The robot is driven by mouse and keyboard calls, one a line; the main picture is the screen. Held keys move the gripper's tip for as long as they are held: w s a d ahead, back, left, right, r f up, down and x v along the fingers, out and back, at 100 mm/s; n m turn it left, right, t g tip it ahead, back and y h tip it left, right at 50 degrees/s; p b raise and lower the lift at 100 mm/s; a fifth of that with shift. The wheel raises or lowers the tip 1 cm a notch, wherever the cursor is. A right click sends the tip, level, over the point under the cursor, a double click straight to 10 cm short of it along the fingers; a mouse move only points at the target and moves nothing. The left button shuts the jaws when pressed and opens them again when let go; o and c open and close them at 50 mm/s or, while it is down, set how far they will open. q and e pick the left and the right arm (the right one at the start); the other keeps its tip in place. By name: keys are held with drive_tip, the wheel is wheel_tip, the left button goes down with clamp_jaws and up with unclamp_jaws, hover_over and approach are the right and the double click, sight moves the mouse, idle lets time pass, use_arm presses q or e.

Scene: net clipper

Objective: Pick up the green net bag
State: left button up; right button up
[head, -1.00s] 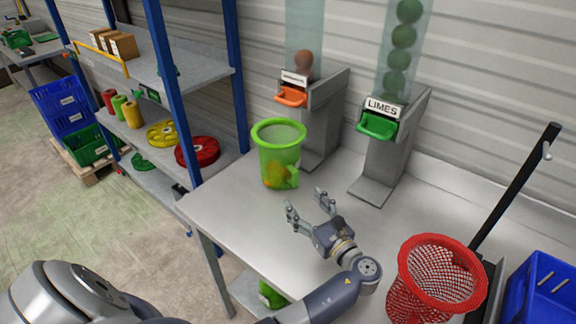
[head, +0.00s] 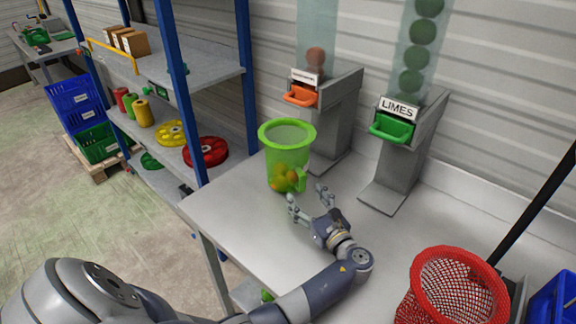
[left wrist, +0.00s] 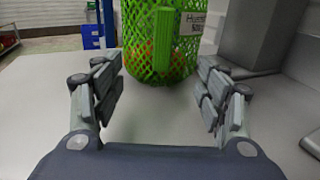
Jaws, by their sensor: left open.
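The green net bag (head: 287,152) stands upright on the grey table, with a round green rim and a few orange and yellowish things inside. In the left wrist view the green net bag (left wrist: 160,66) is straight ahead, with a handle strip down its front and a white label at its right. My left gripper (head: 308,200) is open just in front of the bag, low over the table. In the left wrist view the fingers of my left gripper (left wrist: 160,85) are spread, with the bag beyond them, apart from it. My right gripper is not in view.
A red net basket (head: 452,285) stands at the front right, near a blue crate (head: 553,300). The limes dispenser (head: 405,150) and an orange-handled dispenser (head: 330,110) stand behind. A blue-posted shelf (head: 205,80) is at the left. The table (head: 240,215) is bare left of my gripper.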

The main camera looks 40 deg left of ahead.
sight(299, 188)
use_arm(q)
drive_tip(key=x, duration=0.2)
drive_tip(key=p+x, duration=0.1)
drive_tip(key=shift+w+a+r, duration=0.2)
drive_tip(key=shift+a+r, duration=0.05)
drive_tip(key=shift+a, duration=0.05)
drive_tip(key=shift+w+a+f, duration=0.1)
drive_tip(key=shift+w+a, duration=0.1)
drive_tip(key=shift+a, duration=0.2)
clamp_jaws()
